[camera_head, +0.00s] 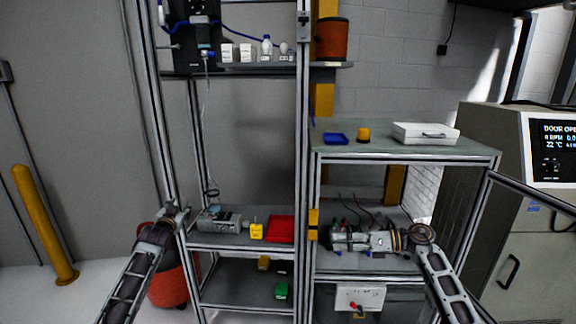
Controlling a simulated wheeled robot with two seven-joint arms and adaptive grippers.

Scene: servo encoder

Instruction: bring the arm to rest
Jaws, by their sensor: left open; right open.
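My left arm comes in from the lower left. Its gripper (177,212) is open beside the left upright of the shelving, close to a grey device (218,221) on the middle shelf; I see nothing held in it. My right arm comes in from the lower right and bends left at the wrist. Its gripper (343,239) is open and reaches into the right bay under the grey-green worktop (352,145). Dark parts and cables behind it blend with its fingers, so contact there is hard to tell.
A yellow item (256,231) and red tray (280,229) share the left middle shelf. A blue tray (335,139), orange-yellow pot (363,134) and white case (426,133) stand on the worktop. Metal uprights (302,180) stand close to both arms. A machine (545,150) with a display stands right.

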